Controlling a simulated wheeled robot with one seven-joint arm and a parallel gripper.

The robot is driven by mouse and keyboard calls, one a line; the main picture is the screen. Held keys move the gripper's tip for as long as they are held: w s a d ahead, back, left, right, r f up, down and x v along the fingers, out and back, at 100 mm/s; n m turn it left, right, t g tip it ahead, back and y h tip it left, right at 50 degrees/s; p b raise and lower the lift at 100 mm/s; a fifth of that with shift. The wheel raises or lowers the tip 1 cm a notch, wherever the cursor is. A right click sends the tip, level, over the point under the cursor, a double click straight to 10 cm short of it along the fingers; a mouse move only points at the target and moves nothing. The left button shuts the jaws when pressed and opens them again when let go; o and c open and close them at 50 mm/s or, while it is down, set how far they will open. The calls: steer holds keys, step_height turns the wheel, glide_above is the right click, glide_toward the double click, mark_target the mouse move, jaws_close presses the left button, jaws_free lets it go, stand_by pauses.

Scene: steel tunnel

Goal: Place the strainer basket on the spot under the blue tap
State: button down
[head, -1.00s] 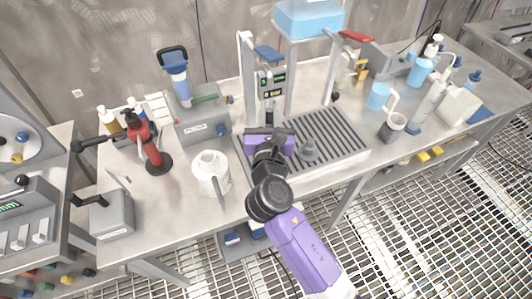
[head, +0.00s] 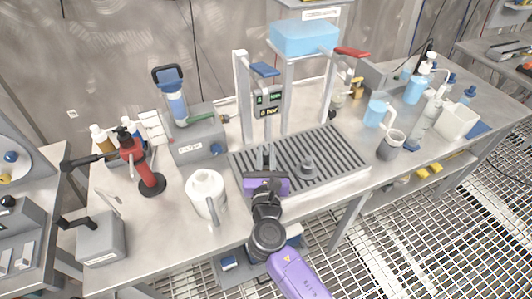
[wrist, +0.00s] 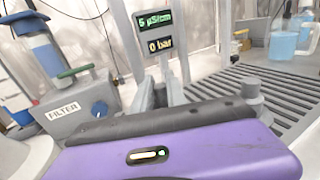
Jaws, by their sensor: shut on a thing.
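My gripper (head: 266,184) is at the front left edge of the slatted tray (head: 340,150), below the blue-levered tap (head: 265,69). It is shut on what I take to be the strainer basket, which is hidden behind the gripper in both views. In the wrist view my purple gripper body and dark jaw bar (wrist: 170,122) fill the bottom, with the tap's post and display (wrist: 160,35) just beyond. I cannot tell whether the held thing touches the tray. The spot under the blue tap is mostly covered by the gripper.
A small grey knobbed piece (head: 308,168) stands on the tray, right of my gripper. A white handled jug (head: 206,190) stands close on the left. The grey filter box (head: 198,140) is behind it. A grey cup (head: 391,145) stands right of the tray.

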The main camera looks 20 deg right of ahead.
steer(key=shift+f, duration=0.15)
steer(key=c, duration=1.3)
jaws_free()
steer(key=shift+c, duration=0.2)
steer(key=shift+r, duration=0.2)
steer(key=v, duration=1.2)
steer(key=shift+b, duration=0.3)
